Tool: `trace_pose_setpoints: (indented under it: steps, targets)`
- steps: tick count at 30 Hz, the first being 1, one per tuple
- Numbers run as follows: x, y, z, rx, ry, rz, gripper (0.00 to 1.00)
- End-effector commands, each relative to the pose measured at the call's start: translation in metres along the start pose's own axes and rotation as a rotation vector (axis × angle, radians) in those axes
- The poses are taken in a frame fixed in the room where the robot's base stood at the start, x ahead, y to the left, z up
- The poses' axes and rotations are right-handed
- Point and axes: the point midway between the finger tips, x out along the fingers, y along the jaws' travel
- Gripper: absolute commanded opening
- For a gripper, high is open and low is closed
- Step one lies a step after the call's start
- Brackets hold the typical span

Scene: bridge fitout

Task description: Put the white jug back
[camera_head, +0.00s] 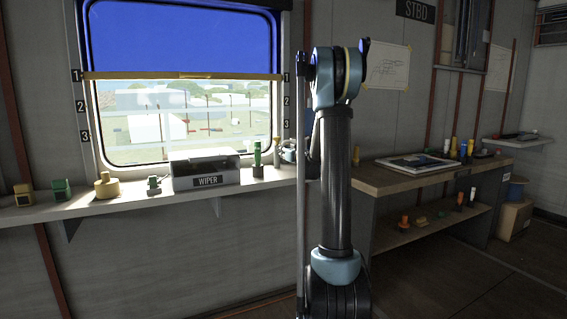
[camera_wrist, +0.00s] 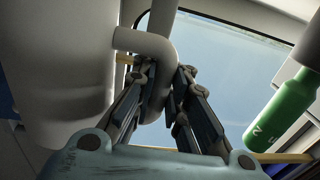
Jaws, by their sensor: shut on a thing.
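The white jug (camera_wrist: 65,75) fills the left of the wrist view, close to the camera, with its curved handle (camera_wrist: 158,45) reaching to the right. My gripper (camera_wrist: 165,72) has its two fingers on either side of the handle and is shut on it. In the head view my arm stands across the middle and hides most of the gripper and the jug. I cannot tell from these views whether the jug's base touches the shelf.
A green bottle marked 2 (camera_wrist: 283,110) is close on the gripper's right. The window shelf (camera_head: 130,203) holds a WIPER box (camera_head: 207,172), a yellow piece (camera_head: 106,186) and green-topped pieces. A workbench (camera_head: 385,183) with bottles stands right. Open floor (camera_head: 470,285) lies at lower right.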

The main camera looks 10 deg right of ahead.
Motion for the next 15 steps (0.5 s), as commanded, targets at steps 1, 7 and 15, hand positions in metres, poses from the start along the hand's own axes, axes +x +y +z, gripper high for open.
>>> trace_pose_setpoints:
  steps: [1, 7, 15]
  targets:
    - [0.000, 0.001, 0.004, 0.000, 0.000, 0.000, 0.00]
    - [0.000, 0.002, 0.029, 0.000, 0.000, 0.002, 0.00]
    - [-0.001, 0.003, 0.041, 0.000, 0.000, 0.003, 0.00]
